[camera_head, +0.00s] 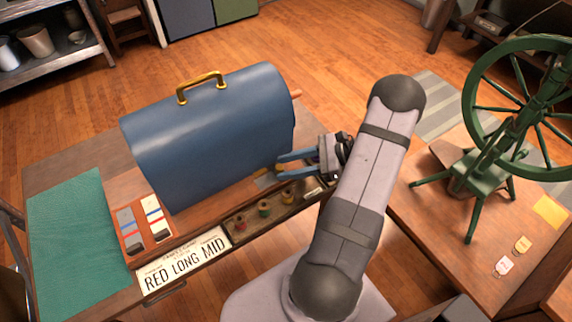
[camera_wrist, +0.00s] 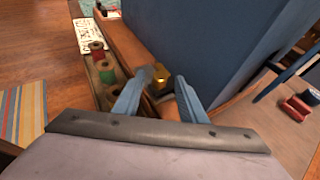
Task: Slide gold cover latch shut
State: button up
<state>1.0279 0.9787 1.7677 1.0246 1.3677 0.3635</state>
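A blue domed cover (camera_head: 215,135) with a brass handle (camera_head: 201,84) on top stands on a wooden base on the table. In the wrist view, the gold latch (camera_wrist: 159,80) is low on the cover's blue wall (camera_wrist: 215,50). My gripper (camera_head: 280,164) is at the cover's lower right corner, with its blue fingers spread. In the wrist view, the fingers of my gripper (camera_wrist: 154,88) stand apart on either side of the latch. Whether a finger touches the latch, I cannot tell. In the head view the latch is mostly hidden by the fingers.
A tray (camera_head: 233,238) with several thread spools runs along the cover's front. A card reading "RED LONG MID" (camera_head: 186,262) and a rack of switches (camera_head: 130,243) are at left, beside a green mat (camera_head: 70,225). A green spinning wheel (camera_head: 480,170) stands on the right table.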

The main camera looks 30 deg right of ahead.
aim_at(273, 182)
jog(key=shift+w+a+f, duration=0.15)
jog(key=shift+w+a, duration=0.1)
jog(key=shift+a, duration=0.1)
grip_shut()
jog(key=shift+a+p, duration=0.55)
jog(key=shift+a, duration=1.6)
grip_release()
jog(key=shift+a, duration=0.15)
jog(key=shift+d, duration=0.2)
